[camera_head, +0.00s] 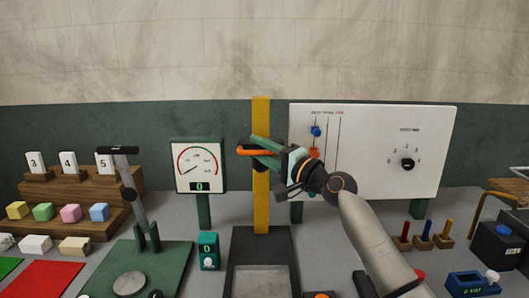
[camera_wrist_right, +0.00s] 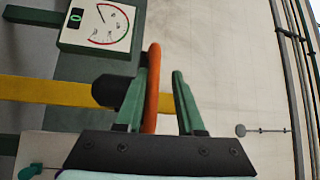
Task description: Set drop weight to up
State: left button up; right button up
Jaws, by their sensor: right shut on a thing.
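A tall yellow post (camera_head: 261,208) stands upright behind a dark base with a grey plate. An orange bar (camera_head: 243,151) crosses in front of the post in its upper half, at about the height of the dial's top. My right gripper (camera_head: 257,152) has its green fingers around this bar. In the right wrist view the orange bar (camera_wrist_right: 153,90) runs between the two fingers, beside a dark block (camera_wrist_right: 108,90) on the yellow post (camera_wrist_right: 45,92). The block is mostly hidden by the gripper in the head view. My left gripper is not in view.
A dial gauge (camera_head: 199,163) stands left of the post, with a small green counter box (camera_head: 208,251) below it. A white slider panel (camera_head: 375,150) stands close behind my right arm. A green lever press (camera_head: 165,262) and a wooden stepped rack (camera_head: 95,190) are at left.

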jog(key=shift+s+d+r, duration=0.1)
jog(key=shift+r, duration=0.05)
jog(key=b+v, duration=0.1)
jog(key=v, duration=1.1)
jog(key=shift+f, duration=0.2)
jog(key=shift+d, duration=0.1)
